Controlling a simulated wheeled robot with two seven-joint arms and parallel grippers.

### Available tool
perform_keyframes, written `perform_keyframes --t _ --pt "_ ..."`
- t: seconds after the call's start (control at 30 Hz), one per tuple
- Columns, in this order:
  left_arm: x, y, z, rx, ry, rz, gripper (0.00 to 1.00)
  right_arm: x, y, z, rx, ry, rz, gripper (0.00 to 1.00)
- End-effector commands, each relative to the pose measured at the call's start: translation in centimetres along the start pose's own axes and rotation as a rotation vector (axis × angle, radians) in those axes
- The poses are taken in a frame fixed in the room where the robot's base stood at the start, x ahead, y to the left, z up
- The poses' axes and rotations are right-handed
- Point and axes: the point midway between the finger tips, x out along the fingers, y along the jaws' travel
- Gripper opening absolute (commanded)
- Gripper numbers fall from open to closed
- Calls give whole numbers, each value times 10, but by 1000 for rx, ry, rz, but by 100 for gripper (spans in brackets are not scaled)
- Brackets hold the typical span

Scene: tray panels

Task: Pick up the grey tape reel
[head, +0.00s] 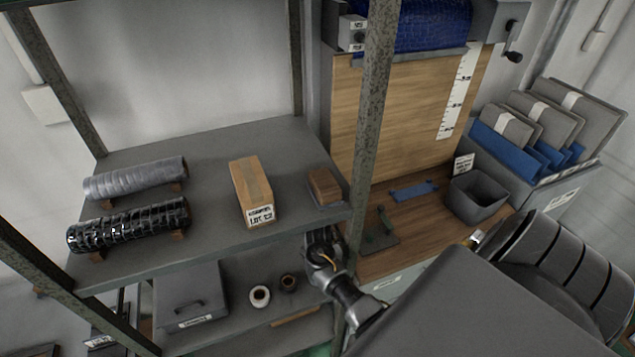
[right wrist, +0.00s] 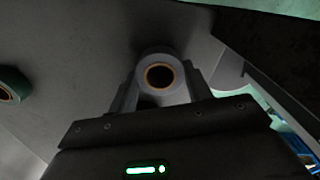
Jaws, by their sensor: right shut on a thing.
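The grey tape reel (right wrist: 148,59), with an orange-brown core ring, is in the right wrist view between the fingers of my right gripper (right wrist: 161,88). The fingers are shut on its two sides. I cannot tell whether the reel touches the surface behind it. In the head view my right arm reaches in from the lower right to the shelf's right post; its fingers and the held reel cannot be made out there. My left gripper is not in view.
A green reel (right wrist: 11,86) is at the left in the right wrist view. On the lower shelf stand a white reel (head: 260,291), a dark reel (head: 288,282) and a grey lidded box (head: 190,290). The upper shelf (head: 215,160) and its post (head: 371,110) are close to my arm.

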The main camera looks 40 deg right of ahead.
Motion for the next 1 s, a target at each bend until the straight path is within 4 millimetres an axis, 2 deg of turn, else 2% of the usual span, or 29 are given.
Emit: perform_keyframes --t 0.27,0.67,0.87,1.0 --pt "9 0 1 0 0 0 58 -5 2 -2 -2 -3 2 27" --pt "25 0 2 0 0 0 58 -71 2 -3 -2 -4 5 27" --pt "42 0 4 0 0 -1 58 -66 20 -47 -4 1 2 27" --pt "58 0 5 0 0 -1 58 -65 35 -84 -5 1 3 27"
